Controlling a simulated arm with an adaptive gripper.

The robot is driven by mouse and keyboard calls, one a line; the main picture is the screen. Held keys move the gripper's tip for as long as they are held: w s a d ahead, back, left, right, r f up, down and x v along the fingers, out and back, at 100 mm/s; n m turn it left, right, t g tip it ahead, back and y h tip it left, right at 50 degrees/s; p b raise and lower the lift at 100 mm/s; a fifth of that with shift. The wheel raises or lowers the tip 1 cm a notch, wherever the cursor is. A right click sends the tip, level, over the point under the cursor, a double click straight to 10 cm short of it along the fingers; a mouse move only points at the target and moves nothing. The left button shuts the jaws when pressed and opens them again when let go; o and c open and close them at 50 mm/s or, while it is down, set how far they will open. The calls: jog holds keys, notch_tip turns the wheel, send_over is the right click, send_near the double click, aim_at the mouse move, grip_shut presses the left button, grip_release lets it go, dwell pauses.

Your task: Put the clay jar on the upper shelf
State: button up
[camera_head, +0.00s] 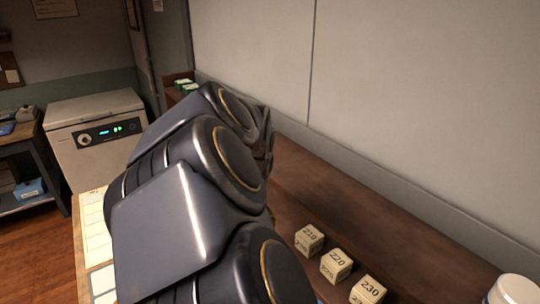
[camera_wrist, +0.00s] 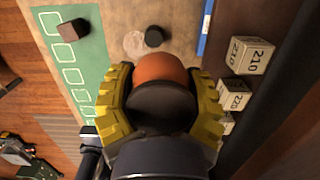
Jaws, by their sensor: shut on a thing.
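The clay jar (camera_wrist: 160,68) is orange-brown with a dark round part facing the camera. In the wrist view my gripper (camera_wrist: 161,84) is shut on it, with a yellow ribbed finger on each side. The fingers and the dark part hide much of the jar. It is over or near a tan table top; its height above it is hard to judge. In the head view my arm hides the jar and fingers. A dark brown wooden shelf (camera_head: 350,192) runs along the wall at right; I cannot tell whether it is the upper one.
Blocks marked 210 (camera_head: 309,239), 220 (camera_head: 336,264) and 230 (camera_head: 367,291) stand in a row on the wood. A white container (camera_head: 515,291) is at bottom right. A green mat (camera_wrist: 93,60) bears a dark block (camera_wrist: 72,30). A small dark round thing (camera_wrist: 154,36) lies beyond the jar.

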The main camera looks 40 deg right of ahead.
jog(key=d+r+m, duration=0.1)
jog(key=r, duration=0.2)
jog(key=d+r+m, duration=0.1)
jog(key=r+m, duration=0.1)
jog(key=r, duration=0.1)
jog(key=d+r+m, duration=0.1)
jog(key=r, duration=0.3)
jog(key=shift+s+d+m+h, duration=0.1)
jog(key=shift+d+m+h, duration=0.2)
jog(key=shift+d+m, duration=0.1)
jog(key=shift+n, duration=0.7)
jog(key=s+d+r, duration=0.1)
jog(key=s+d, duration=0.1)
jog(key=s, duration=0.1)
jog(key=s+d+r, duration=0.1)
jog(key=s+d, duration=0.2)
jog(key=s, duration=0.1)
jog(key=s+d+r, duration=0.1)
jog(key=s+d, duration=0.1)
jog(key=s, duration=0.2)
jog(key=shift+s+d+r, duration=0.25)
jog(key=shift+d, duration=0.1)
notch_tip(320, 180, up, 4)
send_over(433, 265)
jog(key=shift+s+a+f, duration=0.1)
jog(key=shift+s+f, duration=0.15)
jog(key=shift+f, duration=3.85)
